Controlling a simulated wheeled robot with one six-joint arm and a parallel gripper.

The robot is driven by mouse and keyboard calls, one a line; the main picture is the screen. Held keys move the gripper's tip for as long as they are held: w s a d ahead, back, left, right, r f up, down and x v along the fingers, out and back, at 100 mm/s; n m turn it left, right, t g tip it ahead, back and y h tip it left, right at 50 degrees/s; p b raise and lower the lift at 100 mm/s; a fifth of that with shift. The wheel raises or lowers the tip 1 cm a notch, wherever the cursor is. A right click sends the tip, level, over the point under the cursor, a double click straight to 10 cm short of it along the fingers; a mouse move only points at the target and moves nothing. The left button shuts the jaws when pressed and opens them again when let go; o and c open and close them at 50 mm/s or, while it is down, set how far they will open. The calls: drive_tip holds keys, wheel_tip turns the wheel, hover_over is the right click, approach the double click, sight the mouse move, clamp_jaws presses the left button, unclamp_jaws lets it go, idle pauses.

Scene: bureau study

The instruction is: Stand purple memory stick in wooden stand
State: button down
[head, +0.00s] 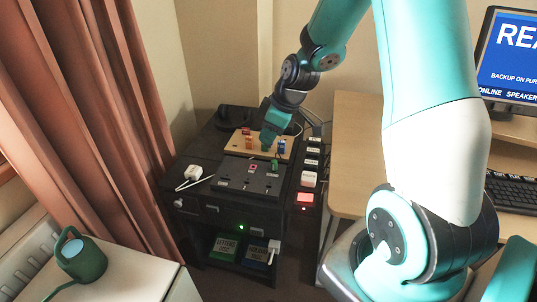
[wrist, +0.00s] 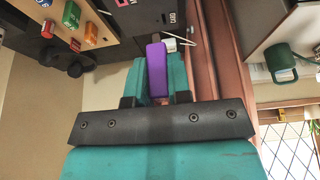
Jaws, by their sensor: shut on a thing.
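The purple memory stick (wrist: 157,72) is between the teal fingers of my gripper (wrist: 156,64) in the wrist view, its far end extending past the fingertips. In the head view my gripper (head: 268,138) is over the wooden stand (head: 235,146) on the black cabinet, and the purple stick cannot be made out there. The stand also shows at the upper left of the wrist view (wrist: 98,48). It bears coloured sticks, among them an orange one (head: 249,143) and a blue one (head: 281,146). The purple stick looks apart from the stand in the wrist view.
A black panel (head: 235,181) with a pink-marked part (head: 253,168) lies in front of the stand. A white plug (head: 193,172) lies left of it. A power strip (head: 311,163) runs along the right. A curtain (head: 90,90) hangs left and a desk (head: 352,150) stands right.

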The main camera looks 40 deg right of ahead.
drive_tip(key=r, duration=0.3)
drive_tip(key=shift+w+d, duration=0.1)
drive_tip(key=shift+w, duration=0.3)
drive_tip(key=w+d+f, duration=0.2)
drive_tip(key=w, duration=0.6)
drive_tip(key=b, duration=0.2)
hover_over(231, 145)
drive_tip(key=s, duration=0.1)
wheel_tip(231, 145, down, 10)
drive_tip(key=r, duration=0.1)
drive_tip(key=shift+s+d+f+b, duration=0.1)
drive_tip(key=shift+d+f+b, duration=0.1)
drive_tip(key=shift+f+b, duration=1)
drive_tip(key=shift+s+d+f+b, duration=0.15)
drive_tip(key=shift+f+b, duration=0.4)
drive_tip(key=shift+f, duration=1.2)
drive_tip(key=shift+w+f+b, duration=0.1)
drive_tip(key=shift+f+b, duration=0.7)
drive_tip(key=shift+f, duration=0.45)
drive_tip(key=c, duration=1)
unclamp_jaws()
drive_tip(key=p+v, duration=0.1)
drive_tip(key=v, duration=1.6)
drive_tip(key=shift+r, duration=0.15)
